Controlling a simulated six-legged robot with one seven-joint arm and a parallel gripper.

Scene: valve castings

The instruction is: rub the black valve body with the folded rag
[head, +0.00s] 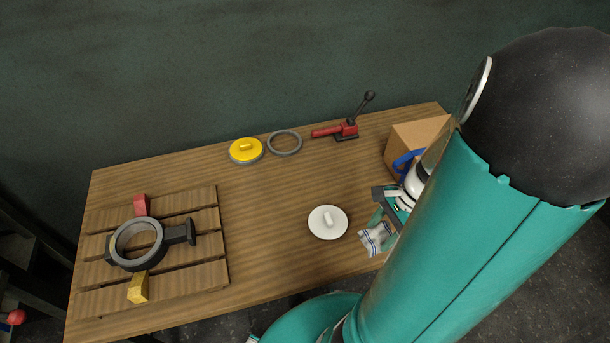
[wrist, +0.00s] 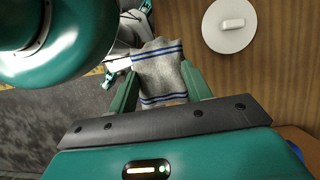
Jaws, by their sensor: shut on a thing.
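The black valve body (head: 158,243) is a dark ring with a stub on its right side, lying on a slatted wooden pallet at the left of the table. The folded rag (head: 377,238) is light grey with blue stripes, near the table's front right edge. It also shows in the wrist view (wrist: 160,75). My gripper (wrist: 160,88) is shut on the rag, with a green finger on each side of it. In the head view my arm partly hides the gripper. The gripper is far to the right of the valve body.
A red block (head: 141,205) and a yellow block (head: 138,288) stand by the valve body on the pallet (head: 205,275). A white disc with a knob (head: 328,222) lies left of the rag. A yellow lid (head: 246,150), grey ring (head: 285,142), red lever tool (head: 345,129) and cardboard box (head: 415,135) stand behind.

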